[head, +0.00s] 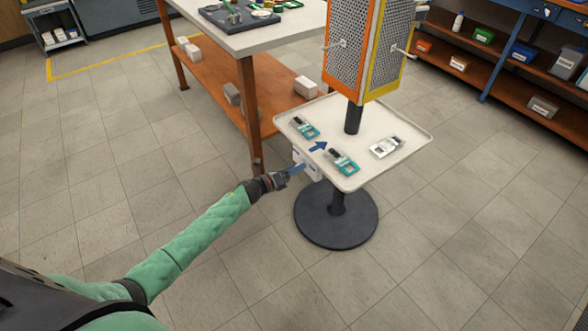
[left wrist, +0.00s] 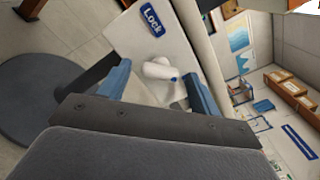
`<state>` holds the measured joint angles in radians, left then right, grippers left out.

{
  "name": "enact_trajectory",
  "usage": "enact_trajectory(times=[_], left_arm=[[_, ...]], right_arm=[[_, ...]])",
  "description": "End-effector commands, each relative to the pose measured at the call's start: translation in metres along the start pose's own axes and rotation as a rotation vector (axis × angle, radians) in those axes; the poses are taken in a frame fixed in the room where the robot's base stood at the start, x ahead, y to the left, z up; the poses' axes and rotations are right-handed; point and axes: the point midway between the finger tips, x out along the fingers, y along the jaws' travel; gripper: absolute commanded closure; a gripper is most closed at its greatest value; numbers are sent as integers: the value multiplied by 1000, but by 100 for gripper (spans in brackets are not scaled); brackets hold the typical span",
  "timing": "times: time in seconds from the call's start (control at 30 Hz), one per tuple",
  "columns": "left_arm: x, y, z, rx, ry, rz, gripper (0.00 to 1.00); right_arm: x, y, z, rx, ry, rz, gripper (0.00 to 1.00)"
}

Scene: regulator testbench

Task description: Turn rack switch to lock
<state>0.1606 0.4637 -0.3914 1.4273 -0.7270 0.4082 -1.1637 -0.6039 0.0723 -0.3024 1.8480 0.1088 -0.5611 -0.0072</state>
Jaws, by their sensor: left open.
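The rack stand has an orange and yellow perforated panel (head: 368,45) above a white tray (head: 385,172) on a round dark base (head: 336,215). Below the tray's front left edge sits a white switch box (head: 312,172). In the left wrist view its face (left wrist: 128,40) bears a blue "Lock" label (left wrist: 152,22) and a white switch knob (left wrist: 160,70) with a small blue mark. My left gripper (head: 296,169) is close to the box. In the left wrist view the open left gripper (left wrist: 158,88) has its blue fingers on either side of the knob; contact cannot be told. My right gripper is not in view.
Several small devices lie on the tray, including a teal one (head: 343,162) and a white one (head: 386,147), with a blue arrow marking (head: 318,146). A workbench (head: 262,36) stands behind left. Shelves with bins line the right back. The floor to the left and front is clear.

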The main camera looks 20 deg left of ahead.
Motion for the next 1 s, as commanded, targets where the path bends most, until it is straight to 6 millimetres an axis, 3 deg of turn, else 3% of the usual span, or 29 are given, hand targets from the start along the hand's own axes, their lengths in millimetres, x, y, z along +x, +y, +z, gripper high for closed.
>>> enact_trajectory(times=[0.07, 0.27, 0.3, 0.57, 0.83, 1.0], left_arm=[[0, 0, 0, 0, 0, 0, 40], [0, 0, 0, 0, 0, 0, 80], [0, 0, 0, 0, 0, 0, 81], [0, 0, 0, -26, 0, 1, 81], [-1, 0, 2, -167, 0, 1, 81], [-1, -1, 2, -317, 0, 1, 81]], right_arm=[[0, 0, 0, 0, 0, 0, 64], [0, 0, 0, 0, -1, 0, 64], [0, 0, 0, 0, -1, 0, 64], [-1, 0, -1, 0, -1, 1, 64], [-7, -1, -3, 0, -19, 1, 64], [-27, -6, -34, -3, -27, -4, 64]])
